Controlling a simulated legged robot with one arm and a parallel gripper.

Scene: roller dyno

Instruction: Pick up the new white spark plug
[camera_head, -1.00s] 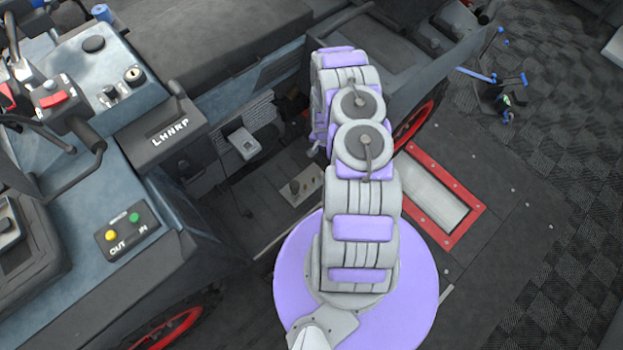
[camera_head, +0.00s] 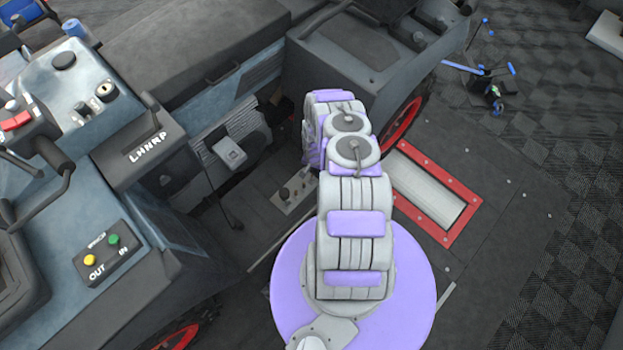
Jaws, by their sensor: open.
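I cannot make out the new white spark plug in this view. My lilac and light grey arm rises from its round base in the lower middle and reaches up the picture. Its far end bends down beside the vehicle's open side. My gripper is hidden behind or below the arm links, so I cannot see its fingers or anything near them.
A red-framed roller (camera_head: 437,195) is set in the floor right of my arm. A blue-and-black stand (camera_head: 487,80) is at upper right. Lower-right floor is clear.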

